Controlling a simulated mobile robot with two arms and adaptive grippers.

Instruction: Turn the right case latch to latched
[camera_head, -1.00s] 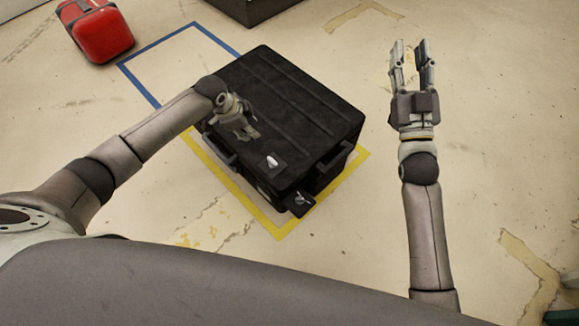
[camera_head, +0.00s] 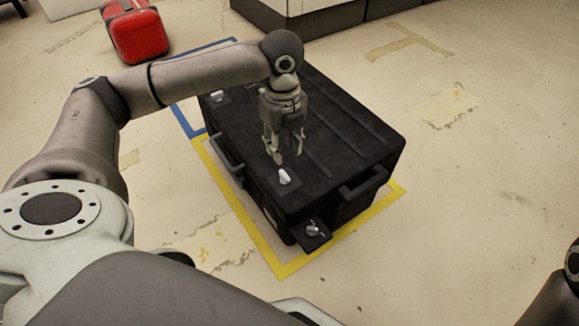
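A black case (camera_head: 345,130) stands on the floor with its lid closed. A small white latch knob (camera_head: 284,177) sits on a dark plate at the lid's near corner. Another pale knob (camera_head: 313,230) sits on a plate jutting from the case's near side, lower down. A third white knob (camera_head: 218,96) shows at the lid's far left. I cannot tell from here whether any latch is turned to latched. My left gripper (camera_head: 285,155) points down over the lid, just behind the near-corner knob, fingers apart and empty. My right gripper is out of view.
Yellow tape (camera_head: 285,270) borders the case on the floor, with blue tape (camera_head: 187,120) behind it. A red case (camera_head: 138,36) stands at the back left. A dark-sided unit (camera_head: 330,20) stands at the back. The floor on the right is clear.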

